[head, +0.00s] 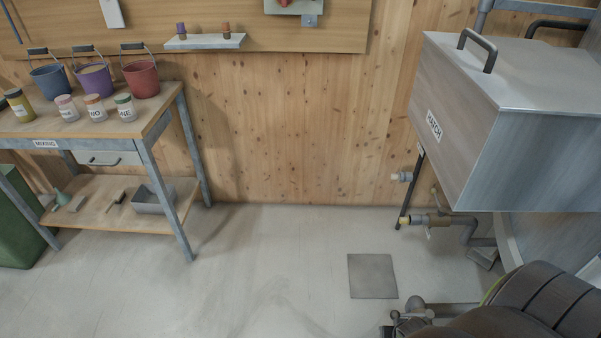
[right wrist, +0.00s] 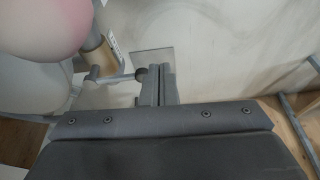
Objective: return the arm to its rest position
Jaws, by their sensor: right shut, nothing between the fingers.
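My right gripper (right wrist: 161,84) shows in the right wrist view, its two dark fingers shut together with nothing between them. It points over the pale floor and holds no object. My left gripper and left arm are not in view.
A grey box labelled HATCH (head: 470,120) stands at the right, with a pipe and valve (head: 432,220) below it. A workbench (head: 160,125) with buckets and jars stands at the left. A square floor plate (head: 372,275) lies between. The middle floor is clear.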

